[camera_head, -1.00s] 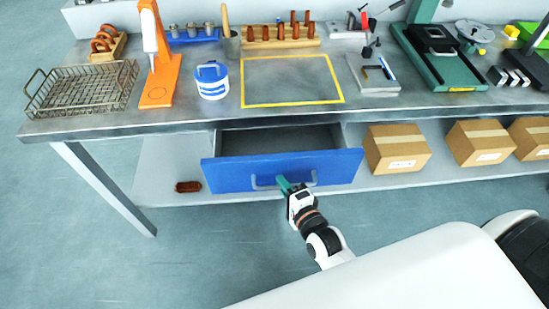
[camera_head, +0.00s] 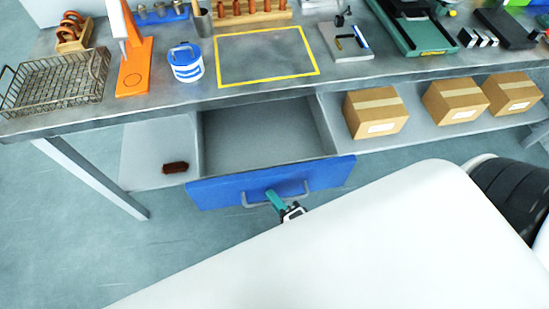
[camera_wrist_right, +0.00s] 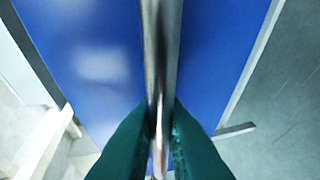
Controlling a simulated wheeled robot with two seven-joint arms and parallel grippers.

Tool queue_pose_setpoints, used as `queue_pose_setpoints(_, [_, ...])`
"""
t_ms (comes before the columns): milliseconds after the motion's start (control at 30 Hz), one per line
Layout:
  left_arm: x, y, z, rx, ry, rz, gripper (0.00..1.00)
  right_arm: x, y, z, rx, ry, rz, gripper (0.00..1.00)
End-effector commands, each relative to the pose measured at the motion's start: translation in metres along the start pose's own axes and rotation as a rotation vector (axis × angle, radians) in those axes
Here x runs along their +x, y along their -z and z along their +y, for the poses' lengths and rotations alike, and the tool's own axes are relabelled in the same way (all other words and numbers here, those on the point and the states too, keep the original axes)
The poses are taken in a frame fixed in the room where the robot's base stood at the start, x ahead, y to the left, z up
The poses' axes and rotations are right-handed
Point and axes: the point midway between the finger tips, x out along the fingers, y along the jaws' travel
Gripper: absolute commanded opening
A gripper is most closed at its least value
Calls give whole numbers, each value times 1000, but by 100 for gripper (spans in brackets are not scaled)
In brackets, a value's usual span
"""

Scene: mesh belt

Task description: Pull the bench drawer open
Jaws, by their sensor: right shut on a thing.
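The bench drawer (camera_head: 320,178) has a blue front and a grey inside. It stands well out from under the bench top, and its inside looks empty. Its grey bar handle (camera_head: 294,192) runs across the front. My right gripper (camera_head: 273,198) is at the handle, with its green fingers on the bar. In the right wrist view the two green fingers (camera_wrist_right: 159,145) close on both sides of the metal bar (camera_wrist_right: 160,50), with the blue front behind. My left gripper is not in view.
The bench top (camera_head: 190,103) holds a wire basket (camera_head: 55,82), an orange stand (camera_head: 133,68) and a blue-and-white tub (camera_head: 186,65). Cardboard boxes (camera_head: 375,112) sit on the lower shelf right of the drawer, and a dark red brush-like object (camera_head: 175,167) lies left of it. Floor is clear at lower left.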

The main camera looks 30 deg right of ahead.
Motion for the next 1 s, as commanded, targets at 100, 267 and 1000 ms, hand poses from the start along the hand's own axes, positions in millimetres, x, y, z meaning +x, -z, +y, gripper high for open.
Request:
queue_pose_setpoints(100, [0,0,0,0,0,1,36,0,0,0,0,1,0,24])
queue_pose_setpoints(267, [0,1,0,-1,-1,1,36,0,0,0,0,1,0,32])
queue_pose_setpoints(1000, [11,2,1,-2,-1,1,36,-65,0,-4,-1,7,2,32])
